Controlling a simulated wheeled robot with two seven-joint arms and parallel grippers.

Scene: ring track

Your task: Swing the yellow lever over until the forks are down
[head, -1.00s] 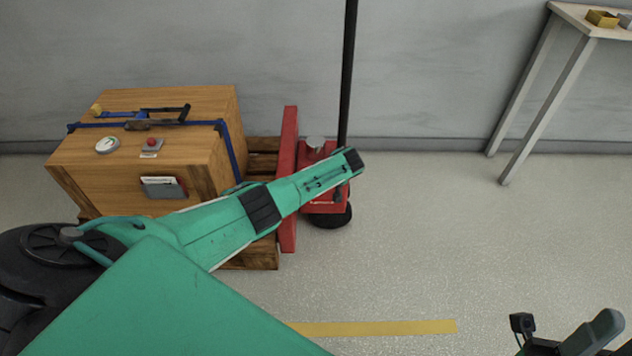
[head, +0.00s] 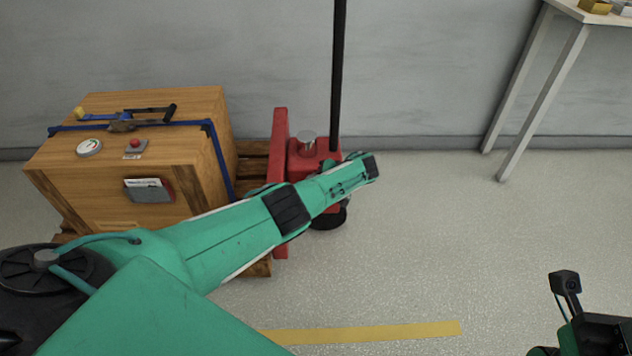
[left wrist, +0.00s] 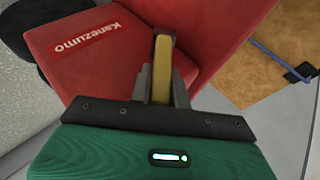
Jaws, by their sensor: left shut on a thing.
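The yellow lever (left wrist: 162,62) stands up between the fingers of my left gripper (left wrist: 161,88) in the left wrist view. The forks are hidden under the load. My right wrist (head: 600,335) shows only partly at the bottom right; its fingers cannot be made out.
A wooden crate (head: 95,190) with a blue strap stands on a wooden pallet (head: 255,160), left of the truck. A grey wall runs behind. A table (head: 545,95) stands at the back right. Floor is clear right of the truck, with a yellow line (head: 370,332) in front.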

